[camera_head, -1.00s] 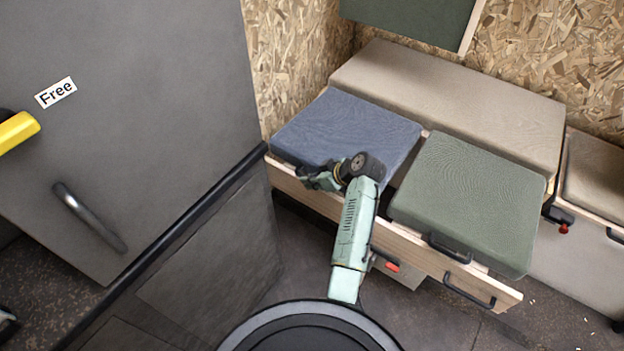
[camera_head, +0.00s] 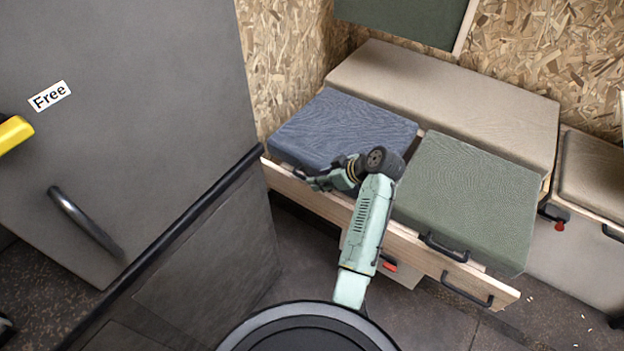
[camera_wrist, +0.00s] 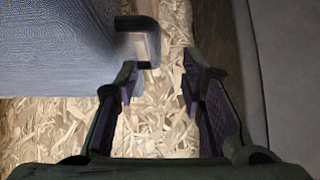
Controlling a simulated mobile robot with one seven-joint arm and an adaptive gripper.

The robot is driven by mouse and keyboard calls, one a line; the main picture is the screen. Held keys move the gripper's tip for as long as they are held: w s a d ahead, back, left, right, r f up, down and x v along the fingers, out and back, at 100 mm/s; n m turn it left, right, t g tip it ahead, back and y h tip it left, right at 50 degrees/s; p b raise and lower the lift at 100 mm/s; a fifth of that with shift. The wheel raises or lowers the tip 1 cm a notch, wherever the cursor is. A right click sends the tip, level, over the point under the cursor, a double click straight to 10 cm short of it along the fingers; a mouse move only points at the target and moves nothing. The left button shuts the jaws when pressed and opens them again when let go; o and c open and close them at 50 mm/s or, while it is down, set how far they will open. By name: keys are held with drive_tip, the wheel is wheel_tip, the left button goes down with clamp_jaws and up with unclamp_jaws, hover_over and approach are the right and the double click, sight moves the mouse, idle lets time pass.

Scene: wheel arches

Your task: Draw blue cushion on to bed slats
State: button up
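The blue cushion (camera_head: 338,125) lies at the left end of the bench, in front of the long beige cushion. In the wrist view the blue cushion (camera_wrist: 55,50) fills the upper left, with a dark handle (camera_wrist: 140,40) on its edge. My gripper (camera_head: 300,176) is at the front edge of the blue cushion in the head view. In the wrist view my gripper (camera_wrist: 158,80) has its fingers apart, with nothing between the tips; the handle is just beyond the left fingertip. The bed slats are not clearly visible; a pale wooden front (camera_head: 310,195) runs below the cushions.
A green cushion (camera_head: 465,195) with a front handle lies to the right, with a narrow gap between it and the blue one. A beige cushion (camera_head: 440,95) lies behind. A grey cabinet (camera_head: 130,130) with a dark edge stands close on the left.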

drive_tip(key=v, duration=0.5)
drive_tip(key=shift+s+d+r, duration=0.1)
drive_tip(key=shift+r, duration=0.1)
idle(0.3)
